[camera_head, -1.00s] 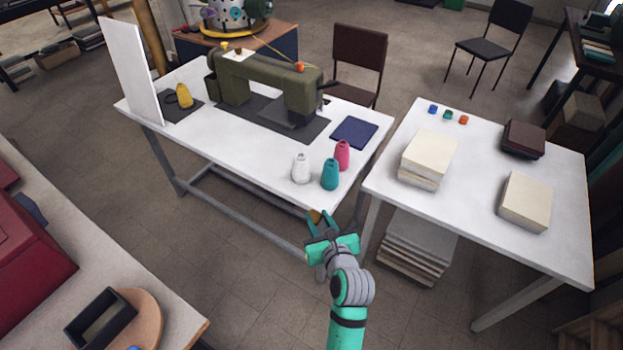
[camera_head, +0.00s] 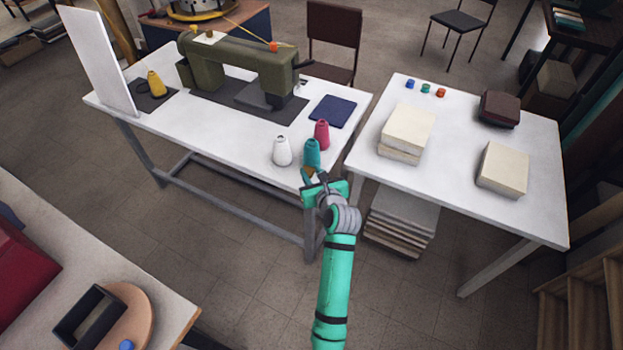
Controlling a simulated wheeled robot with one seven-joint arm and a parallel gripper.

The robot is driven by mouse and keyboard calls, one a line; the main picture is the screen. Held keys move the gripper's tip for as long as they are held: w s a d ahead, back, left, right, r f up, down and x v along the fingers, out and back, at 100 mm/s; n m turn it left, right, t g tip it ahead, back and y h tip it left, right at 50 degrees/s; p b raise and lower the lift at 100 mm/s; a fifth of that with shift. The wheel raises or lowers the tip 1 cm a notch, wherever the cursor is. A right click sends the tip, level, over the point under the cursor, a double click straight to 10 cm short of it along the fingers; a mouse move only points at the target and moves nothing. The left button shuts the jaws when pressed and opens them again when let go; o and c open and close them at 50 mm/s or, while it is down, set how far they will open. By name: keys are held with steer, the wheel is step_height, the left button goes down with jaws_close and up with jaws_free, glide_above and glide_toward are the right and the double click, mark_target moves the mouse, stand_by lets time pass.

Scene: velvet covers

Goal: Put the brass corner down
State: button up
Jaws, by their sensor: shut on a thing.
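My gripper (camera_head: 316,178) is shut on the small brass corner (camera_head: 309,171). Only a bit of the brass shows between the fingertips; the fingers hide the rest. In the picture the gripper overlaps the front right edge of the white sewing table (camera_head: 225,142), just below the teal thread cone (camera_head: 312,153). I cannot tell whether the brass corner touches the tabletop or is held above it.
A white cone (camera_head: 282,151) and a pink cone (camera_head: 321,135) stand near the teal one. A navy folded cloth (camera_head: 333,111), a green sewing machine (camera_head: 240,66) and a yellow cone (camera_head: 155,84) are farther back. The right table (camera_head: 460,160) holds cream stacks. Bare tabletop lies left of the white cone.

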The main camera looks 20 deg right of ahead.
steer(key=shift+w+d+f, duration=0.15)
steer(key=shift+w+f, duration=0.3)
steer(key=shift+f, duration=0.1)
steer(key=shift+w+d+f, duration=0.15)
steer(key=shift+w+f, duration=0.25)
steer(key=shift+f, duration=1.6)
steer(key=shift+f, duration=0.15)
steer(key=o, duration=1)
steer(key=shift+r, duration=0.2)
steer(key=v, duration=1.2)
steer(key=shift+s+f, duration=0.1)
